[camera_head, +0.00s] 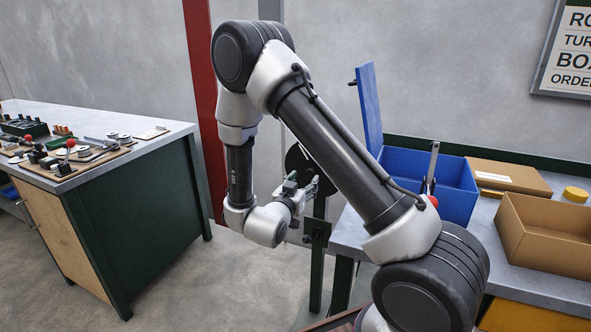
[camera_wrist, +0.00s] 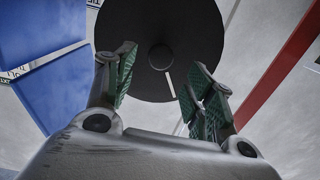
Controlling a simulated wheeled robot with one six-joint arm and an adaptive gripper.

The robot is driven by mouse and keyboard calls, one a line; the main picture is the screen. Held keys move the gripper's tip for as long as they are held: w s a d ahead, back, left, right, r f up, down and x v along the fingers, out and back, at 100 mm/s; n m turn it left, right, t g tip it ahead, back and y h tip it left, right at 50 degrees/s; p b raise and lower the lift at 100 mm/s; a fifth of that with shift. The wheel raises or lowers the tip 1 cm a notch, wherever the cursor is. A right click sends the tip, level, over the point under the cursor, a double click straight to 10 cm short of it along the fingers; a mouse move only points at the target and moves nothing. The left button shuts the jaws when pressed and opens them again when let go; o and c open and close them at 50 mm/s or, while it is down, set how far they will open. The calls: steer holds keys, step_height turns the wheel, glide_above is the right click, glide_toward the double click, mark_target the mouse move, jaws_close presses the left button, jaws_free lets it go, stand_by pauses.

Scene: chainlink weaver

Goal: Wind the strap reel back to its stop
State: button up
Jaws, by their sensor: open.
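The strap reel (camera_head: 294,158) is a dark disc on a green post (camera_head: 317,270) beside the right-hand bench, partly hidden by my arm in the head view. In the wrist view the reel (camera_wrist: 165,30) fills the top middle, facing the camera, with a hub at its centre and a short pale bar below the hub. My gripper (camera_head: 308,187) is in front of the reel. In the wrist view my gripper (camera_wrist: 163,78) is open and empty, with green-padded fingers on either side of the lower part of the disc. I cannot tell whether the fingers touch it.
The right-hand bench (camera_head: 350,236) holds a blue bin (camera_head: 455,203) with a raised blue panel, an upright grey lever and an open cardboard box (camera_head: 540,262). A left bench (camera_head: 160,128) carries small parts. Open floor lies between the benches.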

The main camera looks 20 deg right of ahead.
steer(key=shift+h, duration=0.3)
steer(key=x, duration=0.7)
steer(key=shift+w+d, duration=0.1)
steer(key=shift+w, duration=0.2)
jaws_close()
